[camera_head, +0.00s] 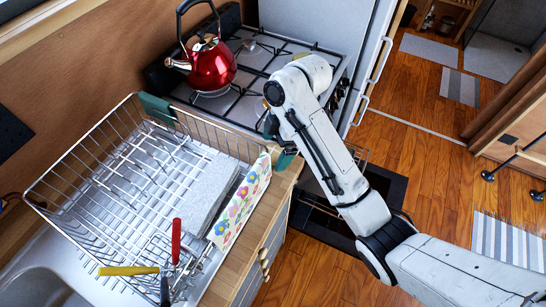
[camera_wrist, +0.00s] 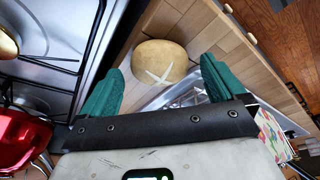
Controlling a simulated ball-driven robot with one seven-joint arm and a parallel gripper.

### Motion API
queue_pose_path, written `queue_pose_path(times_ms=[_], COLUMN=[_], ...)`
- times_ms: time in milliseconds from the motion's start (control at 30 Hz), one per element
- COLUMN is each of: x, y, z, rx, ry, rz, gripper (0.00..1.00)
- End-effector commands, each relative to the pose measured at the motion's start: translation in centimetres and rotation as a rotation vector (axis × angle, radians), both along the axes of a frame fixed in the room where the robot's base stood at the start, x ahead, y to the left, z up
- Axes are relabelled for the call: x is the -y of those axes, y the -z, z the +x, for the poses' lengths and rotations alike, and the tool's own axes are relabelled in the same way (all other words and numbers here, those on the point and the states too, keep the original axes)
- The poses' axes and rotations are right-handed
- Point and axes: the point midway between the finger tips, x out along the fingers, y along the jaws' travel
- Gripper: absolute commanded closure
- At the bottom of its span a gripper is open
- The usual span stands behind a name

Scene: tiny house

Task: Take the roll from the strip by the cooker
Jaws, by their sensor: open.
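The roll (camera_wrist: 172,55) is round and golden brown with a pale cross cut on top. In the wrist view it sits on the wooden strip (camera_wrist: 228,62) beside the cooker (camera_wrist: 50,50). My gripper (camera_wrist: 162,66) is open, with a green finger to the left and right of the roll's near side. The roll is between or just beyond the fingertips; I cannot tell the height gap. In the head view my gripper (camera_head: 278,142) is over the counter between cooker (camera_head: 255,65) and dish rack, and my arm hides the roll.
The wire dish rack (camera_head: 120,165) holds a grey block (camera_head: 212,190), a flowered panel (camera_head: 242,205) and red- and yellow-handled utensils (camera_head: 176,240). A red kettle (camera_head: 212,66) stands on the cooker. In the wrist view a brown rounded thing (camera_wrist: 6,42) is cut off at the left edge.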

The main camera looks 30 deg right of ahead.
Motion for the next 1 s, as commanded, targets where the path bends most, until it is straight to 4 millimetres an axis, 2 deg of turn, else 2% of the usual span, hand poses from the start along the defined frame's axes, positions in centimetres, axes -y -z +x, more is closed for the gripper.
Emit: queue_pose_path(times_ms=[33,100,367,900,1000], x=[-0.18,-0.28,-0.3,-0.29,-0.29], y=[0.74,0.97,0.93,0.94,0.92], z=[0.02,0.03,0.03,0.03,0.04], rx=[0.0,0.001,0.001,0.001,0.001], ry=[-0.001,-0.001,-0.001,0.0,-0.001], rz=[0.0,0.0,-0.001,-0.001,-0.001], gripper=[0.03,0.03,0.04,0.56,0.63])
